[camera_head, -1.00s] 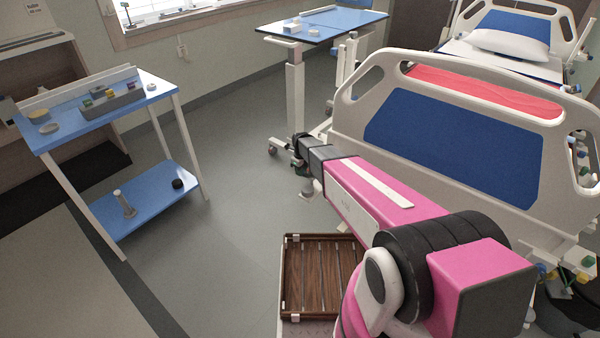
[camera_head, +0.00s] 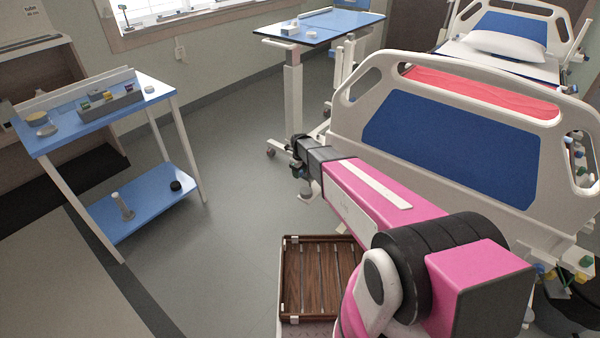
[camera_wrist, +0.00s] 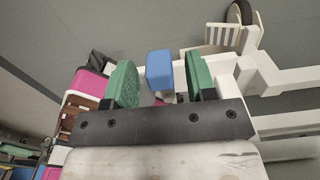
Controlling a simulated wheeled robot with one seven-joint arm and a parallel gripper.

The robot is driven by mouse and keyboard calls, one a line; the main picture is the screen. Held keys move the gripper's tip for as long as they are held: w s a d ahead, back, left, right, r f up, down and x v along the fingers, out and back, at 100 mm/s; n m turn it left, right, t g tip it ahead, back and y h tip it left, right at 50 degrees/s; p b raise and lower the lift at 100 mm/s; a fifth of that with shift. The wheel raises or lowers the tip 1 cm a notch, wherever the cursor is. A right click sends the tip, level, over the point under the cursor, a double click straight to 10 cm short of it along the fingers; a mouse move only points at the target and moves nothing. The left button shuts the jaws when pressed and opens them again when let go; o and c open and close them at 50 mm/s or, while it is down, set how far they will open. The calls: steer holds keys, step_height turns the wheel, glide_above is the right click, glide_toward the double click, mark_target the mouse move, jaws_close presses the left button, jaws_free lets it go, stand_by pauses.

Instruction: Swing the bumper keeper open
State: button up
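My gripper (camera_wrist: 161,80) shows in the wrist view as two green-padded fingers spread apart. A small blue block (camera_wrist: 159,68) sits between the pads, with a narrow gap visible on each side. This block may be the bumper keeper, but I cannot tell for sure. It is beside the white bed frame (camera_wrist: 275,75). In the head view my gripper (camera_head: 298,160) is small and dark at the far end of my pink arm, near the lower left corner of the bed's footboard (camera_head: 340,130). The block cannot be made out there.
A blue-topped side table (camera_head: 72,128) with small items stands at the left. An overbed table (camera_head: 325,30) stands behind my gripper. A wooden slatted tray (camera_head: 322,275) is low in front, left of my arm's base. The grey floor between is clear.

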steer(key=shift+r, duration=0.1)
step_height(320, 180, up, 11)
steer(key=shift+f, duration=0.2)
steer(key=shift+c, duration=0.3)
